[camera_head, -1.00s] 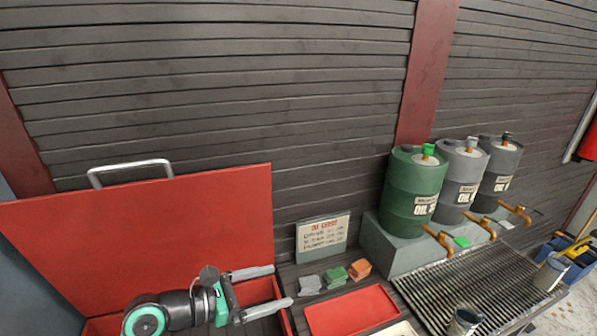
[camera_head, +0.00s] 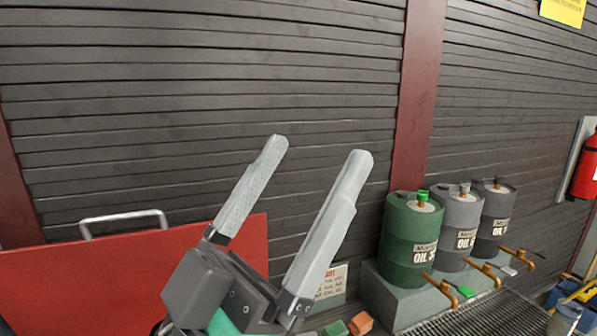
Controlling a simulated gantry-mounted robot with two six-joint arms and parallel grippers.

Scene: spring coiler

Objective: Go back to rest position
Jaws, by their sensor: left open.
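My left gripper (camera_head: 318,150) is large in the lower middle of the head view. Its two grey fingers point up and stand apart, with nothing between them. It is raised in front of the dark plank wall and covers part of the red panel and the sign. My right gripper is not in the view.
A red panel (camera_head: 90,282) with a metal handle (camera_head: 124,216) stands at the lower left. A green oil drum (camera_head: 410,240) and two grey drums (camera_head: 456,232) (camera_head: 493,218) with taps stand on a grey block at the right. A metal grate (camera_head: 470,318) lies before them. A fire extinguisher (camera_head: 586,168) hangs at the far right.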

